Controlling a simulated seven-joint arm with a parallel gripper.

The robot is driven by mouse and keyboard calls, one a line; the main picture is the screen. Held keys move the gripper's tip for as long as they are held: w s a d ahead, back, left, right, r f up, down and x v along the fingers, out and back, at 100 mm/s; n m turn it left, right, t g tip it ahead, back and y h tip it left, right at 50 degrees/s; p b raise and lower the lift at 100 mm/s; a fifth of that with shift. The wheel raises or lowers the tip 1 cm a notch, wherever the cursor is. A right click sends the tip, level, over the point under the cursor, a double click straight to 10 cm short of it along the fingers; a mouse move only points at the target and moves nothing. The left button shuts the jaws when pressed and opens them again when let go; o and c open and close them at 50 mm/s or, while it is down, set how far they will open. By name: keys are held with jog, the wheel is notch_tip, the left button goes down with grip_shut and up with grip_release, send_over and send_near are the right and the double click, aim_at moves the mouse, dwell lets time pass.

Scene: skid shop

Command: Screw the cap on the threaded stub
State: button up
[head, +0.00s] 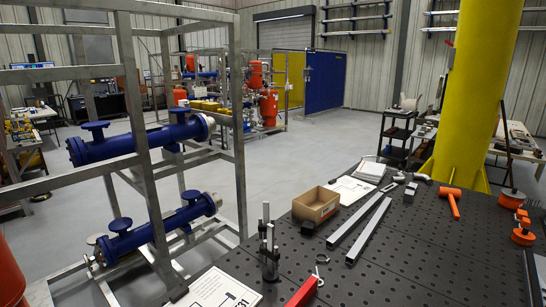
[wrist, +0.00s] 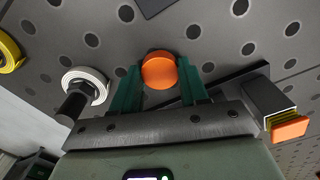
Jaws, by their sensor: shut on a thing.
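In the wrist view, my gripper (wrist: 160,82) has its two green fingers on either side of a round orange cap (wrist: 159,71). The cap sits between the fingertips, with its flat round face toward the camera. The perforated dark table top is behind it. No threaded stub can be made out under or beside the cap; anything behind the cap is hidden. My gripper cannot be made out in the head view.
The dark perforated table (head: 400,255) carries an open cardboard box (head: 316,205), two grey bars (head: 369,231), an orange hammer (head: 451,200) and a dark fixture with upright posts (head: 269,248). A white ring (wrist: 98,86) lies left of my gripper in the wrist view.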

jog(key=shift+r, duration=4.2)
jog(key=a+r, duration=0.2)
jog(key=a, duration=0.1)
jog(key=s+a+r, duration=0.1)
jog(key=a+r, duration=0.1)
jog(key=a, duration=0.2)
jog(key=s+a+r, duration=0.1)
jog(key=a+r, duration=0.1)
jog(key=a, duration=0.1)
jog(key=shift+s+a+r, duration=0.15)
jog(key=shift+s, duration=0.05)
jog(key=shift+f, duration=1.45)
jog(key=n, duration=0.6)
jog(key=n, duration=0.6)
